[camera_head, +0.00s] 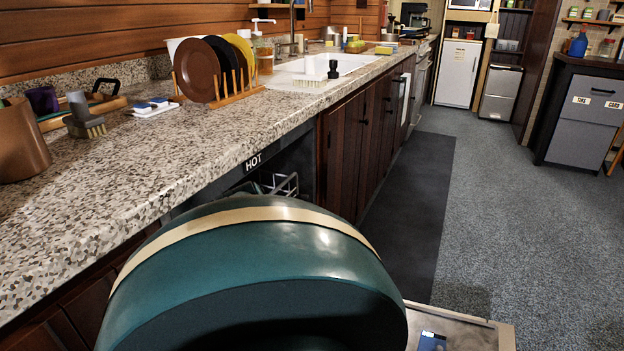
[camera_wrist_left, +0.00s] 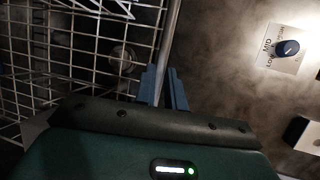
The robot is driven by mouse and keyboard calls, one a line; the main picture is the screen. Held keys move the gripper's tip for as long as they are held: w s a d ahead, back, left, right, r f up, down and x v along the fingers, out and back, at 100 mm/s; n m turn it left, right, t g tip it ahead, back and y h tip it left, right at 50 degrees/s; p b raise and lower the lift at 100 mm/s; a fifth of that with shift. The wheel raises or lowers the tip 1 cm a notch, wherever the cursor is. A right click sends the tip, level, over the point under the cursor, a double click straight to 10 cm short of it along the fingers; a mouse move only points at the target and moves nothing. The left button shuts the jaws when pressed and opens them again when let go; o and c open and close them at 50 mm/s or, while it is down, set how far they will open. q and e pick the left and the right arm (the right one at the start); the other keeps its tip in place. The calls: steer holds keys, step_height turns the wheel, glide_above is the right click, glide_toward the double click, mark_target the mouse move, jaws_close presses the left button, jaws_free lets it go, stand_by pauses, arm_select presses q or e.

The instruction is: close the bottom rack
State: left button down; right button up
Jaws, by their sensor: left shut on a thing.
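Under the counter in the head view is an open dishwasher, its lowered door (camera_head: 460,331) showing at the bottom. Part of a wire rack (camera_head: 285,185) shows inside the dark opening; whether it is the bottom rack cannot be told there. In the left wrist view a white wire rack (camera_wrist_left: 85,50) fills the left side, with a metal bar (camera_wrist_left: 172,40) along its edge. My left gripper (camera_wrist_left: 164,82) is shut on that bar, its two blue fingers on either side. In the head view my teal arm hides this gripper. My right gripper is not in view.
The speckled counter (camera_head: 190,150) runs above the opening, with a plate rack (camera_head: 225,95) and brushes on it. Wooden cabinets (camera_head: 345,155) stand beyond. Open floor (camera_head: 520,190) lies to the right.

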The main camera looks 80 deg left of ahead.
arm_select(q)
steer(key=s+a+b, duration=0.1)
steer(key=s+a, duration=0.3)
steer(key=shift+s+b, duration=0.35)
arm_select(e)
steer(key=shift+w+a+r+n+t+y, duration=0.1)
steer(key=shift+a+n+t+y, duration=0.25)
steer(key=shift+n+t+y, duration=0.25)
arm_select(q)
steer(key=c, duration=1.5)
jaws_free()
